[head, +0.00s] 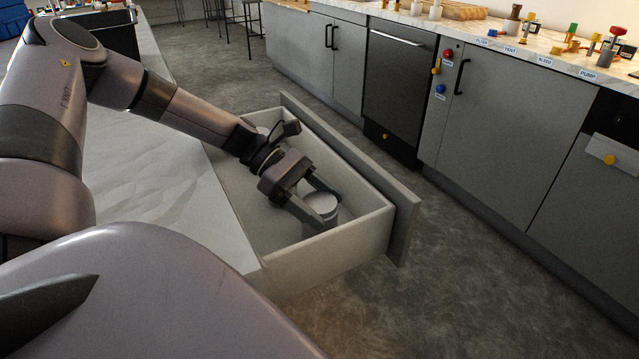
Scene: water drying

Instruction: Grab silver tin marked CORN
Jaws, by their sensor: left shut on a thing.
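A pale grey-silver tin (320,205) stands inside the open drawer (362,238), near its front right corner. Only its round lid and part of its side show. I see no CORN marking on the side in view. My left gripper (326,207) reaches down into the drawer and is shut on the tin, one finger on each side. My right gripper is not in view.
A white marble counter (165,190) lies left of the drawer. Another round object (263,131) sits at the drawer's far end, partly behind my arm. Grey cabinets (505,135) line the far side, with valves and labels on top. Open floor (440,270) lies between.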

